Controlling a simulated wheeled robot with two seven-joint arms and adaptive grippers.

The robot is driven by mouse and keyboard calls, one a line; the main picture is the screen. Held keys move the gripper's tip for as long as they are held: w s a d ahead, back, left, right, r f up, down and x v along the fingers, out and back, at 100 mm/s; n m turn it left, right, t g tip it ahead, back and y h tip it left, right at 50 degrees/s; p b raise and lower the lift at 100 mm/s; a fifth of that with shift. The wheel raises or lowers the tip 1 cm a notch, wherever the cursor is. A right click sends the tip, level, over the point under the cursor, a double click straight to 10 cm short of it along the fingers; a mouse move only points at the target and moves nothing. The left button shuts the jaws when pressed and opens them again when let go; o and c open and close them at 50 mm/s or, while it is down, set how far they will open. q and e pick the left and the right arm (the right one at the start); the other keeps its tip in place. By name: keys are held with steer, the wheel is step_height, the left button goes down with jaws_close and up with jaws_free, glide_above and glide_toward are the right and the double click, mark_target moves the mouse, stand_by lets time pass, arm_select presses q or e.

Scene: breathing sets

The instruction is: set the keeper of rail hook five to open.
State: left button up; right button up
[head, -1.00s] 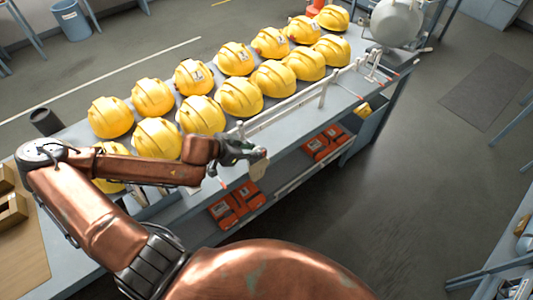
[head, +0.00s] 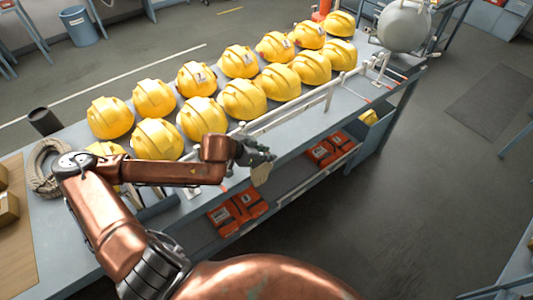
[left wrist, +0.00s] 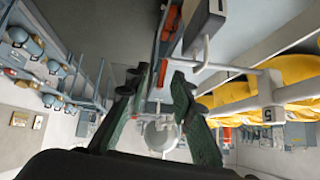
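My left gripper (head: 262,166) is beside the front of the bench, near the white rail (head: 290,113) in the head view. In the left wrist view the left gripper (left wrist: 158,82) has its two greenish fingers apart, with nothing clearly between them. My right gripper is not in view.
Two rows of yellow helmets (head: 242,99) stand on the bench behind the rail. Orange cases (head: 237,211) lie on the lower shelf. A coiled rope (head: 45,168) and a dark cup (head: 44,121) are at the left. A grey round tank (head: 404,25) stands at the far end.

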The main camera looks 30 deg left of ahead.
arm_select(q)
jaws_close()
stand_by(0.3)
steer(key=shift+d+y, duration=0.15)
steer(key=shift+y, duration=0.15)
stand_by(0.7)
steer(key=shift+s+d+f+m+t+y+b, duration=0.2)
steer(key=shift+d+f+m+t+y+b, duration=0.3)
steer(key=shift+m+t+y, duration=0.9)
steer(key=shift+s+d+f+m+t+y+b, duration=0.2)
steer(key=shift+f+m+t+y+b, duration=0.35)
steer(key=shift+m+t+y, duration=0.8)
steer(key=shift+s+d+f+m+t+y+b, duration=0.15)
steer(key=shift+d+f+m+t+y+b, duration=0.35)
steer(key=shift+m+t+y, duration=0.9)
steer(key=shift+g+y, duration=0.35)
steer(key=shift+g, duration=0.1)
